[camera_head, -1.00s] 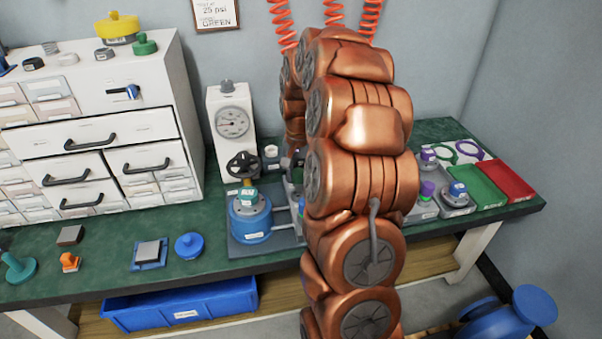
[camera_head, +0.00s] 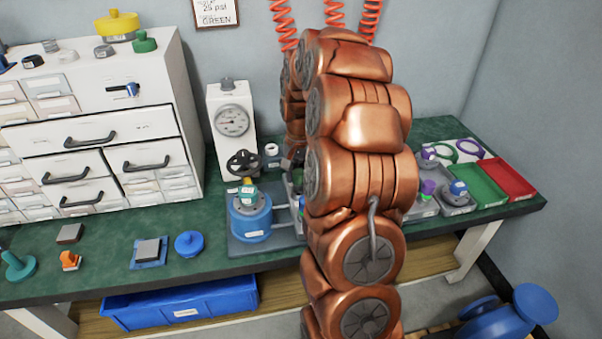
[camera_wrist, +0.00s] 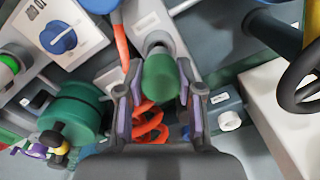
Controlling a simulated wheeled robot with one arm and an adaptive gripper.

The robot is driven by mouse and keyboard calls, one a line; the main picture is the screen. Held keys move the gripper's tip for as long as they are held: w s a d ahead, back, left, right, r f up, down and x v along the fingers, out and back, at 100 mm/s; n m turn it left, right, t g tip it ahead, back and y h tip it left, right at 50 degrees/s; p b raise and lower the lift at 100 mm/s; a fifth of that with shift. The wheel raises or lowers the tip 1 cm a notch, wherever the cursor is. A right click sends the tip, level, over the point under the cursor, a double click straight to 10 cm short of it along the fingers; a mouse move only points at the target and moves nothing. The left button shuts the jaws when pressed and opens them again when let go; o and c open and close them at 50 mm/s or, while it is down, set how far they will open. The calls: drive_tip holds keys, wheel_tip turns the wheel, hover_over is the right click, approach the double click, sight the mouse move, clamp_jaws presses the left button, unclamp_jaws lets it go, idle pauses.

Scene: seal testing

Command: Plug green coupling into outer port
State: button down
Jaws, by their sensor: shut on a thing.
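In the wrist view, my gripper (camera_wrist: 161,98) is shut on the green coupling (camera_wrist: 160,78), with a finger on each side of it. A red coiled hose (camera_wrist: 148,122) shows between the fingers, below the coupling. A grey round port (camera_wrist: 157,44) on a pale block lies just beyond the coupling's far end and roughly in line with it. The coupling partly covers this port, so I cannot tell whether they touch or how far one is in the other. In the head view, my copper arm hides the gripper and coupling.
A blue vessel (camera_head: 250,222) and a gauge stand (camera_head: 229,125) are left of my arm. A blue knob (camera_wrist: 58,37), a large green cylinder (camera_wrist: 77,113) and a dark handwheel (camera_wrist: 303,80) surround the gripper. Green (camera_head: 478,184) and red (camera_head: 508,179) trays lie at right.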

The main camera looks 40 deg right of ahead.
drive_tip(key=shift+f+b, duration=0.3)
drive_tip(key=shift+f, duration=0.65)
drive_tip(key=c, duration=0.7)
unclamp_jaws()
drive_tip(key=shift+w+r, duration=0.1)
drive_tip(key=shift+r, duration=0.55)
drive_tip(key=r, duration=1)
drive_tip(key=shift+s+r, duration=0.2)
drive_tip(key=shift+r, duration=0.2)
